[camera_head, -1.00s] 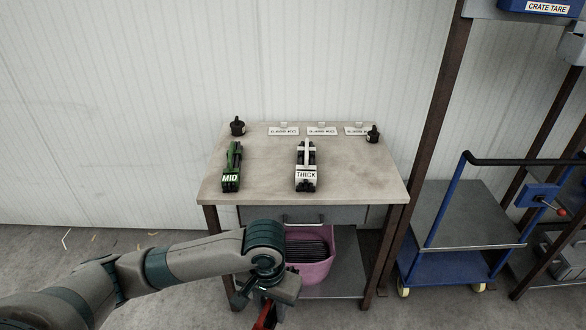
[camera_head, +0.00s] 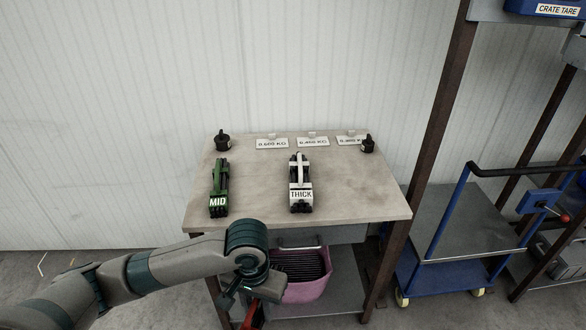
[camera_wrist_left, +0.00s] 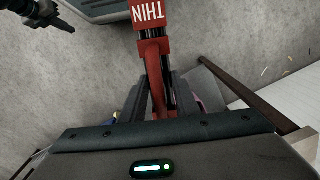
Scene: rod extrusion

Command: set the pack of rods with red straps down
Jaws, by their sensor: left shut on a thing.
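My left gripper (camera_wrist_left: 156,105) is shut on the pack of rods with red straps (camera_wrist_left: 153,50), which carries a red "THIN" label in the left wrist view. In the head view the left gripper (camera_head: 252,290) is low in front of the table (camera_head: 255,208), below the level of its top. Only a small red part of the pack (camera_head: 252,316) shows there, at the bottom edge. The pack is off the table, held in front of it. My right gripper is not in view.
On the tabletop stand a green-strapped pack marked MID (camera_head: 219,188) and a white-strapped pack marked THICK (camera_head: 301,184). Two black weights (camera_head: 222,140) and several weight cards (camera_head: 313,142) line the back. A pink crate (camera_head: 305,291) sits below. A blue cart (camera_head: 440,278) stands right.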

